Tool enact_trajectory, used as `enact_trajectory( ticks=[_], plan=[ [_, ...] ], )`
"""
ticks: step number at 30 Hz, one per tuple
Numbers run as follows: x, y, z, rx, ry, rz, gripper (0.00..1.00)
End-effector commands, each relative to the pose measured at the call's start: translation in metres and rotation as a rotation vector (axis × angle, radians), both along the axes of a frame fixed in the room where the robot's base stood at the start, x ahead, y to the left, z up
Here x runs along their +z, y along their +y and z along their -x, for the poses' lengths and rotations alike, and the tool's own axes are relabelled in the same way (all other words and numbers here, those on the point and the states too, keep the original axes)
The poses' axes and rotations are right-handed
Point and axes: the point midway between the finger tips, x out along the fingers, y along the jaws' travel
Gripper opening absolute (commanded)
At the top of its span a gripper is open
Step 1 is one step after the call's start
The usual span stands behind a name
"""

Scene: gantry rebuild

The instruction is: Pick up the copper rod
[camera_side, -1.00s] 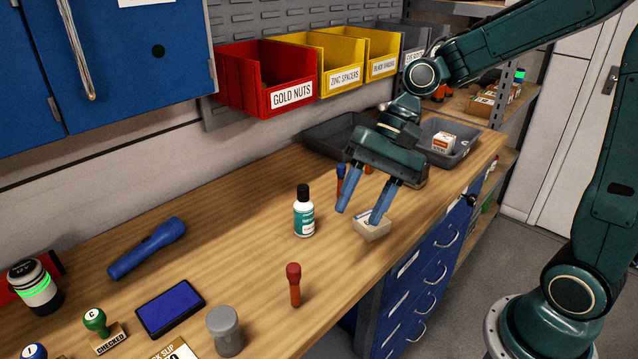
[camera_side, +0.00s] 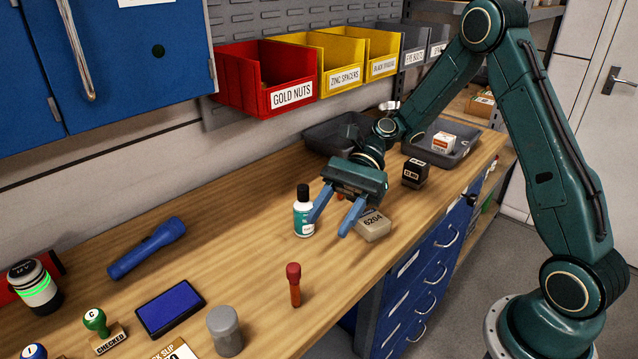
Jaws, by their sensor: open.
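No plain bare copper rod can be made out for certain. The closest match is a small upright copper-orange rod with a red cap (camera_side: 294,285), standing on the bench near its front edge. My gripper (camera_side: 329,225) is open and empty, its two blue fingers pointing down and toward the camera. It is above and beyond the red-capped rod, apart from it. A bit of another orange piece (camera_side: 340,196) shows between the fingers, mostly hidden by my gripper.
A white and teal bottle (camera_side: 304,214) stands by the left finger, partly covered. A pale box marked 6204 (camera_side: 374,226) lies by the right finger. The bench (camera_side: 245,250) left of the rod is clear.

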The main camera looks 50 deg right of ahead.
Motion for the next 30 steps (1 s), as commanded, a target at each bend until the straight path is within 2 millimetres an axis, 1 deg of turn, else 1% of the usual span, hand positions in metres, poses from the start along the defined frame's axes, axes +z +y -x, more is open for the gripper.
enact_trajectory(
  ticks=[5,8,14,21,24,30],
  plan=[
    [0.000,0.001,0.000,0.000,0.001,-0.001,0.45],
    [-0.002,0.005,0.001,0.001,0.002,-0.001,0.45],
    [-0.010,0.025,0.005,0.003,0.003,-0.001,0.45],
    [-0.024,0.058,0.010,0.005,0.002,0.000,0.45],
    [-0.029,0.069,0.012,0.004,0.002,0.000,0.45],
    [-0.033,0.078,0.013,0.001,-0.001,0.001,0.45]
  ],
)
